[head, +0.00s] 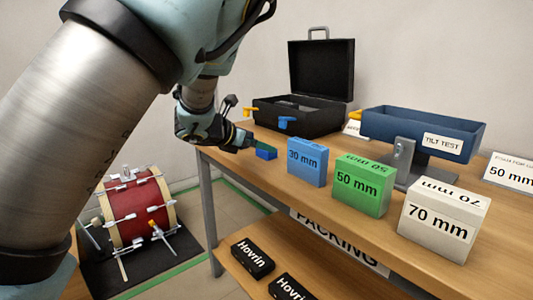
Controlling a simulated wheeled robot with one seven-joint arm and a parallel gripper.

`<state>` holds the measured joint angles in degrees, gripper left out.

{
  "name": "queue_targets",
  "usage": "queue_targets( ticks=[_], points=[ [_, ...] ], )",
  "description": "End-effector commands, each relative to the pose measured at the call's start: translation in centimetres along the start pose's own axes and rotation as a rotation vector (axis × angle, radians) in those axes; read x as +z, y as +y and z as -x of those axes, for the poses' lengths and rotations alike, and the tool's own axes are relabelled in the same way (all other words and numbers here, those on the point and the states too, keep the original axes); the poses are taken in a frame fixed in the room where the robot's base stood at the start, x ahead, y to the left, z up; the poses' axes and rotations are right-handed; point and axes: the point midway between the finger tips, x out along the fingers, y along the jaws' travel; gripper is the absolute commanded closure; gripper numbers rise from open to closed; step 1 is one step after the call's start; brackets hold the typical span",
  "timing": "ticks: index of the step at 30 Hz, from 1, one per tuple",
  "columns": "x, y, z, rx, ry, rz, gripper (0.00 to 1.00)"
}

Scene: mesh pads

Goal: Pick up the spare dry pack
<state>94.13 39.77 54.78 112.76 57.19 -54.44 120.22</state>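No item in view has a readable label naming it the spare dry pack, so I cannot tell which one it is. My gripper (246,141) is at the left end of the wooden table, its fingers pointing right. A small blue piece (265,154) with a green part lies at its fingertips; I cannot tell whether they touch. The finger gap is too small and dark to read. Blue "30 mm" (307,170), green "50 mm" (361,193) and white "70 mm" (440,232) blocks stand in a row to the right. Two black "Hovrin" packs (252,258) lie on the lower shelf.
An open black case (300,118) with yellow and blue clips stands behind the blocks. A blue tilt-test tray (420,128) on a grey stand is at the right, beside a white sign (512,172). A red drum (138,208) sits on a dark mat at the left.

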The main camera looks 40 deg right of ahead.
Motion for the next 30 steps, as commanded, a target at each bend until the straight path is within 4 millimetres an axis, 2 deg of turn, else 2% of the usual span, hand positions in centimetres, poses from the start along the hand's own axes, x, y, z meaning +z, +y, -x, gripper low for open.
queue_targets(
  ticks=[7, 17, 30],
  points=[
    [0.2, 0.3, -3.5, 0.0, 0.003, -0.002, 0.0],
    [0.2, 0.3, -4.2, 0.001, 0.0, 0.001, 0.0],
    [0.2, 0.3, -4.2, 0.001, 0.001, 0.001, 0.49]
  ],
)
